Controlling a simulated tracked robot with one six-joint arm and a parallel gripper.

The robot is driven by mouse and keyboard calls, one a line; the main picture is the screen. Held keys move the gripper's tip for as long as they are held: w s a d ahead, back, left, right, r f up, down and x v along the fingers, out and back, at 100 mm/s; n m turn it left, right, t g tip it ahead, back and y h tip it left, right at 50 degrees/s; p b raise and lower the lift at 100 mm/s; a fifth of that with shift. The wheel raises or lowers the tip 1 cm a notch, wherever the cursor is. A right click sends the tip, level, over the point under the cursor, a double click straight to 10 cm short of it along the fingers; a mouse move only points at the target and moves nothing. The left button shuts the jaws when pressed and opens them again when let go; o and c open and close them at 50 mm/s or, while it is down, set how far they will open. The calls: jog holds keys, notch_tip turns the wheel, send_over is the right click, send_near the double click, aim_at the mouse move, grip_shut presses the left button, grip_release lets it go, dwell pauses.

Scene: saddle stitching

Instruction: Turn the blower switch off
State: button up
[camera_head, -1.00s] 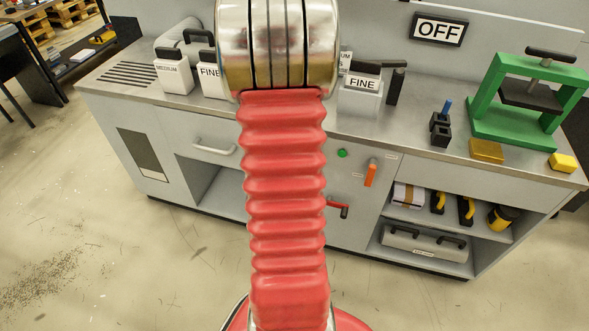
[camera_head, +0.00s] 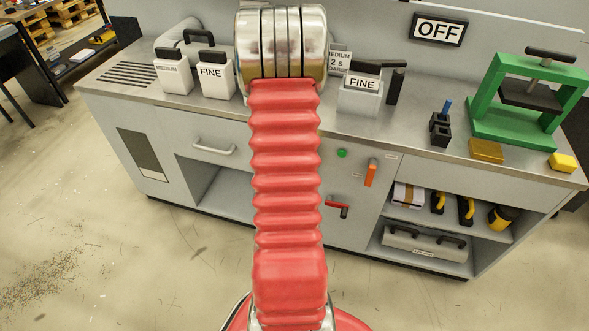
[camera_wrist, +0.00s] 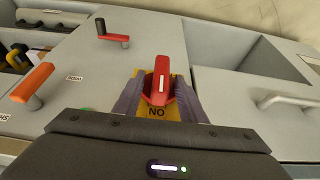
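A red switch handle (camera_wrist: 161,80) with a white line stands on a yellow plate (camera_wrist: 174,110) on the cabinet front in the wrist view. The plate's lettering reads NO from this side, which is ON upside down. My gripper (camera_wrist: 158,92) has one grey finger on each side of the handle, with yellow plate showing in the gaps. It is open around the handle and does not appear clamped on it. In the head view my arm hides the gripper and this switch. A black sign (camera_head: 438,30) on the back panel reads OFF.
An orange handle (camera_head: 371,173) and a red lever (camera_head: 338,207) stick out from the front, with a green button (camera_head: 342,153) nearby. A drawer handle (camera_head: 215,149) is to the left. Boxes marked FINE (camera_head: 360,98) and a green press (camera_head: 530,95) stand on the bench.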

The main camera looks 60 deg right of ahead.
jog(key=shift+c, duration=0.7)
grip_shut()
jog(key=shift+a, duration=0.15)
